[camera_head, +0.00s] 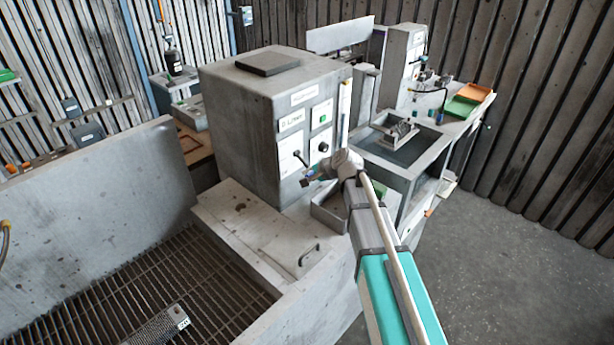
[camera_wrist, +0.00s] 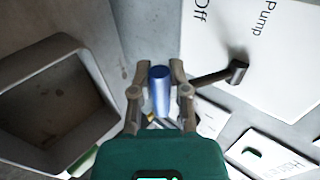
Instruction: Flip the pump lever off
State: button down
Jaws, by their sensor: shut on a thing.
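The pump lever (camera_wrist: 215,76) sits on a white plate (camera_wrist: 255,50) with the words "Pump" and "Off". Its dark arm runs left from a black pivot to a blue handle (camera_wrist: 160,90). My gripper (camera_wrist: 160,95) has a finger on each side of the blue handle and is shut on it. In the head view the lever (camera_head: 301,159) slants down and right on the front of the grey cabinet (camera_head: 245,120). My gripper (camera_head: 311,180) is at its lower end, small and partly hidden by my wrist.
A black knob (camera_head: 323,146) and a green button (camera_head: 322,118) are on the same cabinet front. An open grey bin (camera_head: 325,212) stands below the panel. A grated basin (camera_head: 170,290) is at the front left. A workbench (camera_head: 400,165) stands behind right.

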jog(key=shift+w, duration=0.1)
jog(key=c, duration=0.6)
grip_release()
jog(key=shift+f, duration=0.1)
